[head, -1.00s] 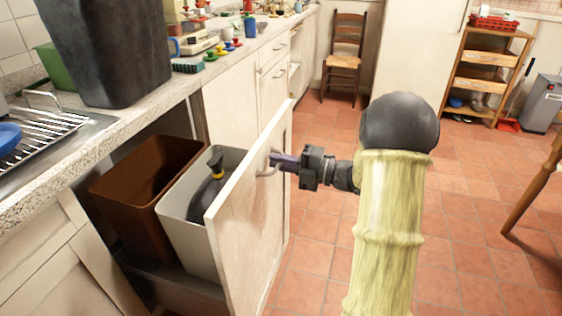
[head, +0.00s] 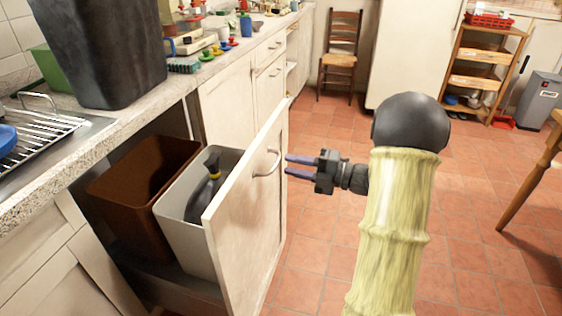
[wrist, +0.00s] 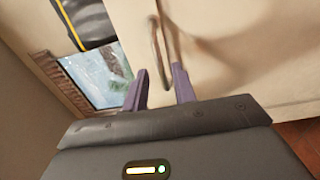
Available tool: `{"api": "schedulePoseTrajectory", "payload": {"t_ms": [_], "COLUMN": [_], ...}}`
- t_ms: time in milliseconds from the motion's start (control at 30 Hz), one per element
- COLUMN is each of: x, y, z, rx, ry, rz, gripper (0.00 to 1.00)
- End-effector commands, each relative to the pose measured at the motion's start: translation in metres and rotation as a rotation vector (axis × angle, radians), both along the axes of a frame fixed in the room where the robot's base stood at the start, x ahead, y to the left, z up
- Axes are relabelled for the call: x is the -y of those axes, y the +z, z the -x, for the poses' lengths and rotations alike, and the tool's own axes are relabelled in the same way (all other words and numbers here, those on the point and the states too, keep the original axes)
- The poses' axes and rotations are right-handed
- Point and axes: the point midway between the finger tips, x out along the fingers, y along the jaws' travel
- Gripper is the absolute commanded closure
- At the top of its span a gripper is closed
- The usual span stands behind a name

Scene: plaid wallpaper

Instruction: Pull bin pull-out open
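The bin pull-out stands open from the counter in the head view, with its cream front panel (head: 247,213) out over the floor. Behind the panel are a brown bin (head: 143,192) and a light grey bin (head: 190,240). The panel's curved metal handle (head: 268,163) also shows in the wrist view (wrist: 157,50).
A dark spray bottle (head: 207,188) is in the grey bin. A large dark container (head: 100,50) stands on the counter (head: 125,118). A wooden chair (head: 340,55) stands at the back. The tiled floor (head: 325,235) right of the panel is clear.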

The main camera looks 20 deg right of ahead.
Motion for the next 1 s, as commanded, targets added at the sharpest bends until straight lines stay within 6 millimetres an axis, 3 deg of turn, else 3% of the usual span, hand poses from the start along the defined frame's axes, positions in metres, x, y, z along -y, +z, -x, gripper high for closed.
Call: {"api": "schedulePoseTrajectory", "payload": {"t_ms": [533,700,1000], "x": [0.087,0.099,0.1], "y": [-0.002,-0.003,-0.004], "z": [0.063,0.072,0.073], "rx": [-0.002,-0.002,-0.002], "ry": [-0.002,0.001,0.002], "rz": [-0.002,-0.002,-0.002], "gripper": [0.73,0.73,0.73]}}
